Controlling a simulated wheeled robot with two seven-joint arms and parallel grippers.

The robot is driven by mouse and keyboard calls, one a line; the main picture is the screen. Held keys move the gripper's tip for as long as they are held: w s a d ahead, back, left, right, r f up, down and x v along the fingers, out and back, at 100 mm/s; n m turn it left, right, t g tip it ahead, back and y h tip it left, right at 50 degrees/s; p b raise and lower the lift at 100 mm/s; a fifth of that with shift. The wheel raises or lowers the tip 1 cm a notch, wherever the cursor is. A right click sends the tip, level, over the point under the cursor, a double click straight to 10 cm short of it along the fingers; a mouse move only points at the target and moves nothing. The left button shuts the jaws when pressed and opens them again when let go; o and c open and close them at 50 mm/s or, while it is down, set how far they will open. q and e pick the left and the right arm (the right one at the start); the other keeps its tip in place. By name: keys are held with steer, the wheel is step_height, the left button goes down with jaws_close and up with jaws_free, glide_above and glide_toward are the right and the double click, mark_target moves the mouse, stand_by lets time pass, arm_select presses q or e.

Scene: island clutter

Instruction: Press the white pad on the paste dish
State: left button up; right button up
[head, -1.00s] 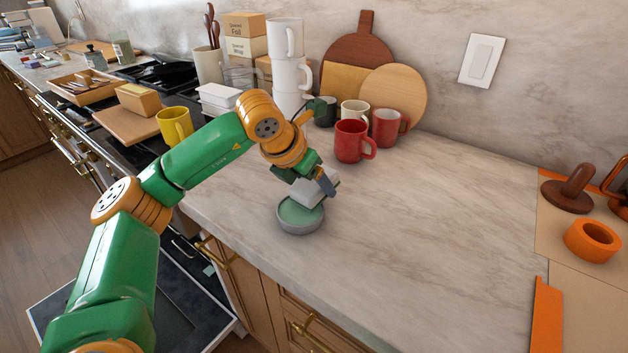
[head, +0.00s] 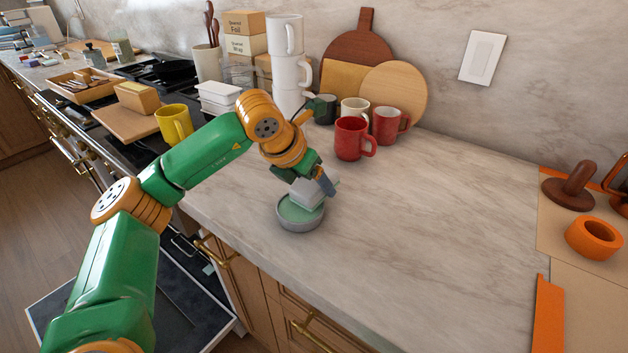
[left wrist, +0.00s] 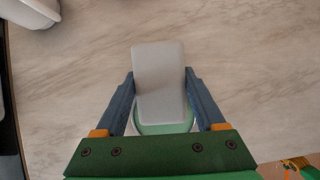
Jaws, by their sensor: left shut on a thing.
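The white pad (head: 308,193) is a pale block held in my left gripper (head: 316,180). In the left wrist view the pad (left wrist: 158,75) sits between the two blue fingers of my left gripper (left wrist: 160,92), which are shut on it. The paste dish (head: 300,222) is a round grey dish with green paste, standing on the counter below the pad. The pad is over the dish's back part; I cannot tell whether it touches the paste. In the left wrist view the pad hides much of the dish (left wrist: 152,129). My right gripper is not in view.
Red mugs (head: 350,140) and a stack of white mugs (head: 287,75) stand behind the dish. A yellow mug (head: 173,123) is to the left. A brown handled tool (head: 570,188) and an orange ring (head: 593,238) lie at the right. The middle counter (head: 430,220) is clear.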

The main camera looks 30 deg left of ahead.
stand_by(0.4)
arm_select(q)
step_height(320, 180, up, 7)
steer(key=p, duration=0.6)
steer(key=shift+f, duration=0.1)
stand_by(0.4)
